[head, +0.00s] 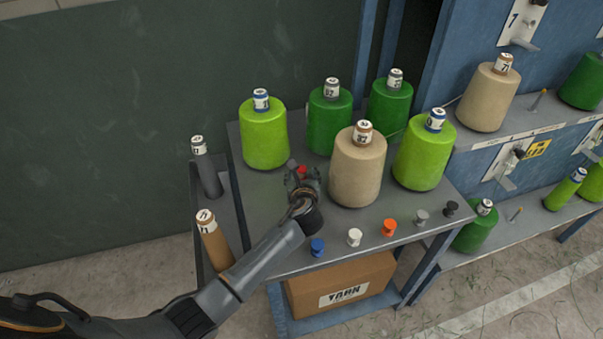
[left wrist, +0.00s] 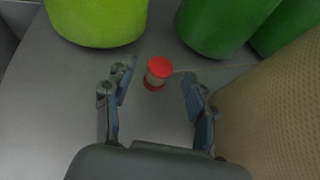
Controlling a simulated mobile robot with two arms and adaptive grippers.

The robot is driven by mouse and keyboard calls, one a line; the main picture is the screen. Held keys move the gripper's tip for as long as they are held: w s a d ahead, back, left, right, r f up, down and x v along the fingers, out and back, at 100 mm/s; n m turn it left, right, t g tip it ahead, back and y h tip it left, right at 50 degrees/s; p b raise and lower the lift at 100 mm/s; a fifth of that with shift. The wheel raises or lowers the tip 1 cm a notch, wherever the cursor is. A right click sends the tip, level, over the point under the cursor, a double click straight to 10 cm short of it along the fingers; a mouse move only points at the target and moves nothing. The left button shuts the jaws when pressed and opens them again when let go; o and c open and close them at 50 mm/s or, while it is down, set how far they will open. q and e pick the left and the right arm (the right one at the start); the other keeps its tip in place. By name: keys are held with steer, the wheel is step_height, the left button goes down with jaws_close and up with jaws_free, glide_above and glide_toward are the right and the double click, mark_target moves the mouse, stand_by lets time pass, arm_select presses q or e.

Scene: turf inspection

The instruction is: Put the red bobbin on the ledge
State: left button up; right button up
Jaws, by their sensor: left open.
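The red bobbin (head: 302,169) is on the grey table top (head: 262,187), mostly hidden behind my left gripper (head: 303,180) in the head view. In the left wrist view the red bobbin (left wrist: 158,72) stands upright, its red top showing. My open left gripper (left wrist: 159,78) has a finger on either side of it in the picture, with visible gaps. I cannot tell how far above the table the fingertips are. Grey shelf ledges (head: 515,131) run along the blue frame at the right; which ledge is meant is unclear. My right gripper is not in view.
A beige yarn cone (head: 357,172) stands close right of my left gripper. Lime (head: 263,137) and dark green (head: 328,122) cones stand behind. Blue (head: 317,247), white (head: 354,237), orange (head: 389,228), grey and black bobbins line the table's front. A carton (head: 380,270) sits below.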

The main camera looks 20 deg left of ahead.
arm_select(q)
steer(key=shift+x, duration=1.05)
steer(key=c, duration=1.1)
steer(key=shift+r, duration=0.1)
steer(key=shift+c, duration=0.2)
